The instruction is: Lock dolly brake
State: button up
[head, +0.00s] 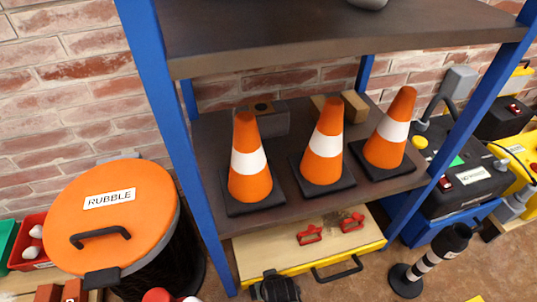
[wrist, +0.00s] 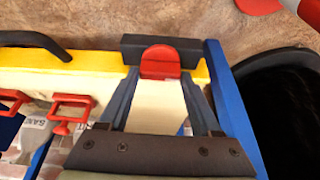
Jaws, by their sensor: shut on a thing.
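The dolly (head: 275,257) has a pale wooden deck with a yellow edge and stands under the shelf. Its yellow edge (wrist: 90,72) also shows in the wrist view. A red tab (wrist: 160,62), seemingly the brake lever, stands at a black block (wrist: 190,46) on that edge. My gripper (wrist: 160,72) has one finger on each side of the tab and is shut on it. In the head view a dark shape (head: 275,288) covers that corner of the dolly. I cannot tell there whether it is my gripper or the brake block.
A black handle (head: 338,269) and two red clamps (head: 310,235) (head: 352,222) are on the dolly. A blue shelf post (wrist: 232,110) stands close beside my gripper. The rubble bin (head: 118,215) is to the left. Three cones stand on the shelf (head: 285,222) above.

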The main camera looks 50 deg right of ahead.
jog(key=shift+n, duration=0.3)
jog(key=o, duration=1.4)
jog(key=p+v, duration=0.9)
jog(key=v, duration=0.4)
jog(key=shift+d+p, duration=0.2)
jog(key=shift+p, duration=0.15)
